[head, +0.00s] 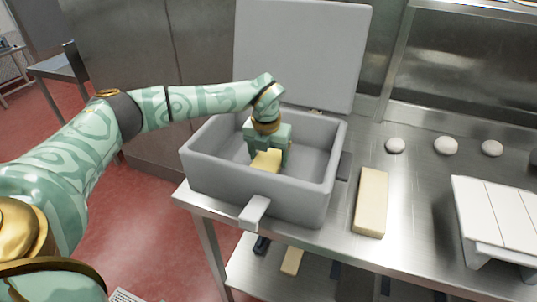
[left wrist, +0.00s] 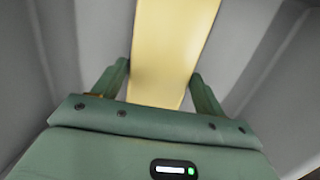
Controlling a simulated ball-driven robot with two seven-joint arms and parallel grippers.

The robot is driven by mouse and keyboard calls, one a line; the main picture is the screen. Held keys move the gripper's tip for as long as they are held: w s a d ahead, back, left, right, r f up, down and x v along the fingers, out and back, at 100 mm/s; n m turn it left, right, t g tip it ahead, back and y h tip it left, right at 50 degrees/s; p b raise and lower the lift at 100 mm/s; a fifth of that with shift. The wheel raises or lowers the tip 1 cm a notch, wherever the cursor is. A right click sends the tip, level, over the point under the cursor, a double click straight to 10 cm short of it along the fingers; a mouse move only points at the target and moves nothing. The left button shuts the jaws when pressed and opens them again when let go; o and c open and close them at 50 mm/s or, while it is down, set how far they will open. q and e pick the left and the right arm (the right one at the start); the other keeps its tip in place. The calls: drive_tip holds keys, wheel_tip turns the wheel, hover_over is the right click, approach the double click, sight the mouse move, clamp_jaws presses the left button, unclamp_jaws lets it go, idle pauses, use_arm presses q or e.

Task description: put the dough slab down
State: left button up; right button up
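The dough slab (head: 265,161) is a pale yellow bar inside the grey mixing kettle (head: 258,185), whose lid (head: 302,50) stands open at the back. My left gripper (head: 268,150) reaches down into the kettle from above, with its fingers on either side of the slab. In the left wrist view the slab (left wrist: 167,50) runs between the two fingertips (left wrist: 161,72), which look close against its edges. Whether the slab touches the kettle floor is hard to tell. My right gripper is not in view.
A second yellow slab (head: 371,202) lies on the steel table (head: 400,215) right of the kettle. Several pale dough balls (head: 445,145) lie farther back. A white slatted stand (head: 497,220) is at the right. A handle (head: 254,211) sticks out from the kettle's front.

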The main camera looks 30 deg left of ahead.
sight(267, 161)
use_arm(q)
drive_tip(key=shift+o, duration=0.9)
drive_tip(key=shift+r, duration=0.1)
drive_tip(key=shift+r, duration=0.35)
wheel_tip(267, 161, up, 11)
drive_tip(key=s+p, duration=0.1)
drive_tip(key=p, duration=0.2)
drive_tip(key=shift+s+d+r, duration=0.15)
drive_tip(key=shift+s, duration=0.05)
